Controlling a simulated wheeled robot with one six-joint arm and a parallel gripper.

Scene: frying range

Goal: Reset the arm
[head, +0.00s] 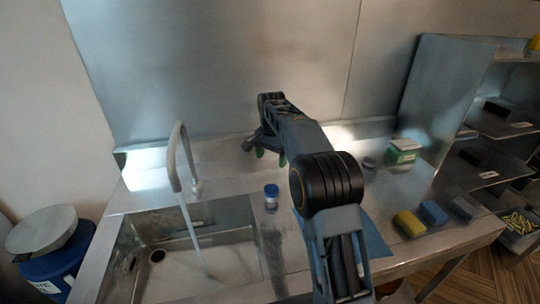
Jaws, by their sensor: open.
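My arm reaches forward from the bottom of the head view over the steel counter (395,240). My gripper (270,156) is at the arm's far end, near the back wall and above the rear of the counter. Its green fingertips are spread apart, with nothing visible between them. Much of the gripper is hidden behind the arm's forward links.
A sink (215,240) with a tall faucet (177,160) lies left of my arm. A small blue-capped jar (271,197) stands between them. Right are a green-white box (403,151), yellow sponge (410,223), blue sponge (433,213) and shelf rack (430,95).

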